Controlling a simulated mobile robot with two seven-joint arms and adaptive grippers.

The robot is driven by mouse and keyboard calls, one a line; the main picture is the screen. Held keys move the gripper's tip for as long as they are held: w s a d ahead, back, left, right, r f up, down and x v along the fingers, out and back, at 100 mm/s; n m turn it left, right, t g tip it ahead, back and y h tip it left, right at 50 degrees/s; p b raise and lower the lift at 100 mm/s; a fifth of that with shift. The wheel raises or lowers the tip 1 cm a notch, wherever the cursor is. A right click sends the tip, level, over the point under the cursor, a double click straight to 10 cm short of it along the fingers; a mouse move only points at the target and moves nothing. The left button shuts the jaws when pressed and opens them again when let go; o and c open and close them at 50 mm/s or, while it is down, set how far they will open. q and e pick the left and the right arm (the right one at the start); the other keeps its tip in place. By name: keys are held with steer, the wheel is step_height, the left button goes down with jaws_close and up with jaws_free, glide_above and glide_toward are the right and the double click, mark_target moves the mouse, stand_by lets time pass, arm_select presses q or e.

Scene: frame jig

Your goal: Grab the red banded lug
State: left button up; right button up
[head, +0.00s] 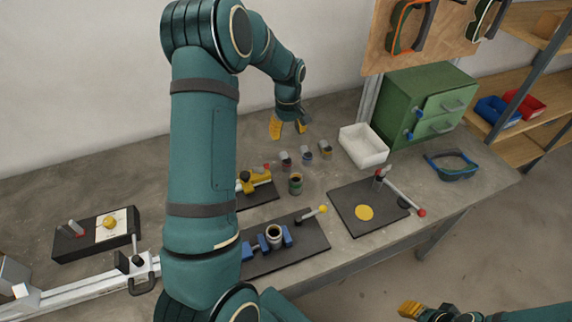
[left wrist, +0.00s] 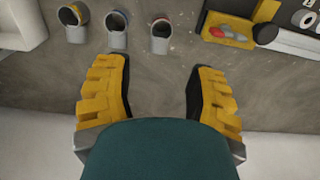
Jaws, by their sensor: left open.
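Three small grey lugs stand in a row on the bench. The red banded lug (head: 286,162) is the leftmost in the head view and the rightmost of the three in the left wrist view (left wrist: 160,40). The blue banded lug (head: 307,156) is in the middle, and an orange banded lug (head: 326,150) is at the right. My left gripper (head: 288,128) is open and empty, behind and above the row; its yellow fingers (left wrist: 157,95) are apart, with the red banded lug beyond the gap between them. My right gripper (head: 411,309) is partly visible at the bottom edge.
A white tray (head: 364,147) stands right of the lugs, with a green cabinet (head: 420,105) behind it. A dark plate with a yellow disc (head: 364,213) lies front right.

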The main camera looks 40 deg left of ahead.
mark_target(287, 160)
arm_select(q)
step_height(287, 160, down, 9)
steer(key=shift+w+a+r+b, duration=0.1)
steer(key=shift+a+b, duration=0.05)
steer(key=shift+b, duration=0.2)
steer(key=shift+f, duration=2.7)
jaws_close()
